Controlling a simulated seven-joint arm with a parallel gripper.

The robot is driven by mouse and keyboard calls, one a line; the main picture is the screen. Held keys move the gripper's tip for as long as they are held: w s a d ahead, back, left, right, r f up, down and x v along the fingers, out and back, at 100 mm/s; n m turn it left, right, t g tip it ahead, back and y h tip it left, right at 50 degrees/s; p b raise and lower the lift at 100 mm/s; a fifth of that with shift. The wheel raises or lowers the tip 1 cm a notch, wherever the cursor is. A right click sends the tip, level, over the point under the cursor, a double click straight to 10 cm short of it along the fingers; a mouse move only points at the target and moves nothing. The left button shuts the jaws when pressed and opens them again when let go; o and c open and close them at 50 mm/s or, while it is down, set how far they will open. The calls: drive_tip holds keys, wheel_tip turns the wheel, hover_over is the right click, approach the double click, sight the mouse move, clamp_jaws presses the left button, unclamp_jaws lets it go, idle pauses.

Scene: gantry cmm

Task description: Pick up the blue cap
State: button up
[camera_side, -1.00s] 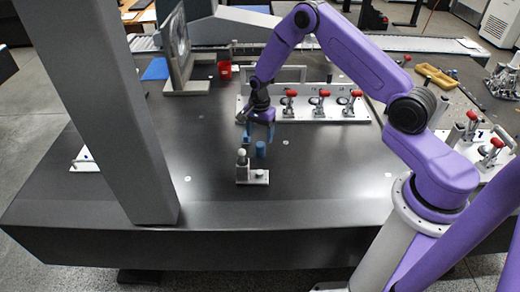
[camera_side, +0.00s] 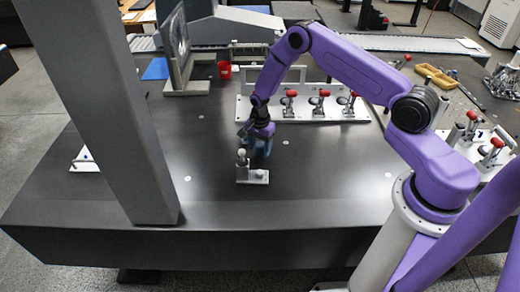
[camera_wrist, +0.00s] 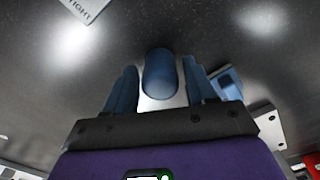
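The blue cap (camera_wrist: 158,72) is a small upright cylinder on the dark table. In the wrist view it stands between the two blue fingers of my gripper (camera_wrist: 160,78), with a gap visible on both sides. In the side view my gripper (camera_side: 258,150) is low over the table, around the cap's place, and hides most or all of the cap. The fingers are open.
A small metal fixture with a round-topped post (camera_side: 242,160) stands close in front of my gripper. A white plate with red-handled clamps (camera_side: 300,115) lies behind. A grey column (camera_side: 110,120) rises at left; table space between is clear.

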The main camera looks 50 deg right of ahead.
sight(260, 144)
drive_tip(key=c, duration=0.7)
drive_tip(key=shift+o, duration=0.2)
drive_tip(key=shift+r, duration=0.15)
drive_tip(key=shift+r, duration=0.5)
wheel_tip(260, 144, up, 2)
drive_tip(key=shift+s+r, duration=0.1)
drive_tip(key=shift+r, duration=0.05)
drive_tip(key=s+a+r, duration=0.1)
drive_tip(key=s+r, duration=0.8)
drive_tip(key=s, duration=0.4)
drive_tip(key=w+a+r, duration=0.2)
drive_tip(key=w+a, duration=0.1)
drive_tip(key=w+a+r, duration=0.1)
drive_tip(key=w+a, duration=0.2)
drive_tip(key=a, duration=0.1)
drive_tip(key=w+a+r, duration=0.2)
drive_tip(key=w+a, duration=0.1)
drive_tip(key=shift+w+a+r, duration=0.25)
drive_tip(key=shift+a+r, duration=0.1)
drive_tip(key=shift+a+f, duration=0.1)
